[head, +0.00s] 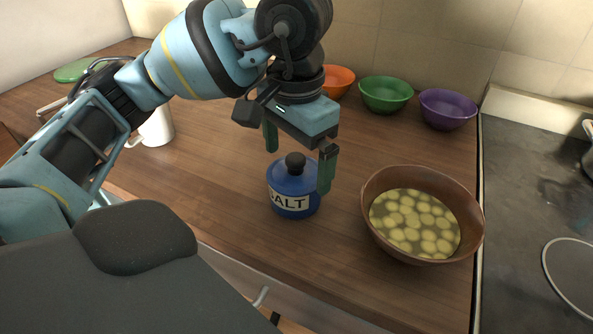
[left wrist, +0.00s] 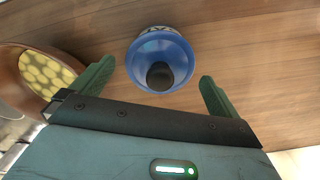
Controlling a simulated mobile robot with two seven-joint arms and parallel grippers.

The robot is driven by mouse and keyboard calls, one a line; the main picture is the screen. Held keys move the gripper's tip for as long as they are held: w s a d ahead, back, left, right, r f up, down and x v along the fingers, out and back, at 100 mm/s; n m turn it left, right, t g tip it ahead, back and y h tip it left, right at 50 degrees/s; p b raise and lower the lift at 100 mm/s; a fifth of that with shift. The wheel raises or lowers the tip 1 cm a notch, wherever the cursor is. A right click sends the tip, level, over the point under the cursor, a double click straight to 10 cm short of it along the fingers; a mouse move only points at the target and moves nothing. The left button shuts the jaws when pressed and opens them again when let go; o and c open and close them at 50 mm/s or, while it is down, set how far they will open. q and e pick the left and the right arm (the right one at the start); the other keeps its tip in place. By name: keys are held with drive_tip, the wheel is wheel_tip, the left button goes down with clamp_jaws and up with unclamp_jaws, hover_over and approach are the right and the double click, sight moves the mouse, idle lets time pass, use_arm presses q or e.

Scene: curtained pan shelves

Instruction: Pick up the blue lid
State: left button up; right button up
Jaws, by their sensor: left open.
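The blue lid (head: 283,171) with a round black knob sits on a blue jar (head: 292,205) labelled "SALT", upright on the wooden counter. My left gripper (head: 299,171) is open, pointing down, with its fingers above and to either side of the lid in the head view. One finger overlaps the jar's right side in that view. In the left wrist view the lid (left wrist: 148,62) and its knob lie beyond and between the two open green fingers (left wrist: 155,88). I see no contact with the lid. My right gripper is not in view.
A brown bowl of sliced food in liquid (head: 372,190) stands right of the jar. Orange (head: 338,82), green (head: 386,95) and purple (head: 447,109) bowls line the back. A white mug (head: 158,126) stands left, behind my arm. The dark stove (head: 530,200) is at right.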

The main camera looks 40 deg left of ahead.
sight(297, 159)
use_arm(q)
drive_tip(key=shift+f, duration=0.4)
drive_tip(key=c, duration=0.9)
drive_tip(key=shift+r, duration=0.45)
drive_tip(key=r, duration=0.3)
drive_tip(key=shift+s+d, duration=0.2)
drive_tip(key=shift+d, duration=0.1)
drive_tip(key=s+d, duration=0.2)
drive_tip(key=d, duration=0.2)
drive_tip(key=s+d, duration=0.3)
drive_tip(key=d, duration=0.1)
drive_tip(key=s+d+r, duration=0.1)
drive_tip(key=s+d, duration=0.2)
drive_tip(key=d, duration=0.2)
drive_tip(key=shift+b, duration=0.3)
